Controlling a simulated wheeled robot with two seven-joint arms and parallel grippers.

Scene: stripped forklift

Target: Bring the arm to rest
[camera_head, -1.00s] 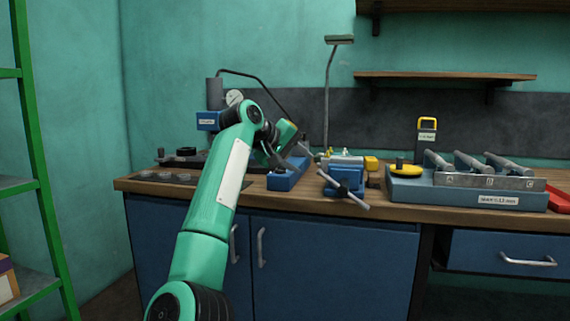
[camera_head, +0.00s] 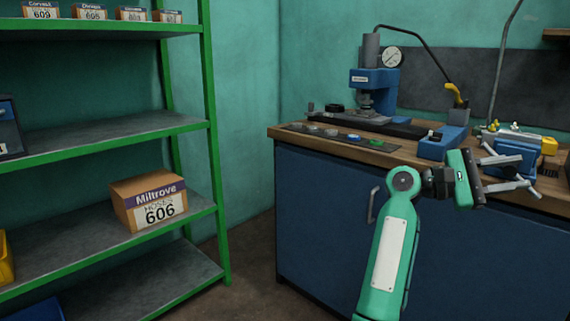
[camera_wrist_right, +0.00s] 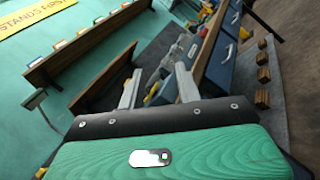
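My right arm comes up from the bottom in the head view, its green forearm leaning toward the bench. My right gripper (camera_head: 518,172) points right, in front of the workbench's edge and the blue vise (camera_head: 516,154). Its two grey fingers are apart with nothing between them. In the right wrist view the fingers (camera_wrist_right: 158,84) also stand apart and empty, with the tilted room beyond. My left arm and gripper are not in view.
The workbench (camera_head: 282,132) carries a blue press (camera_head: 374,80) with a dial gauge and several small discs. A green shelf rack (camera_head: 215,150) at left holds a Miltrove box (camera_head: 150,202) and several smaller boxes. Floor shows between rack and bench.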

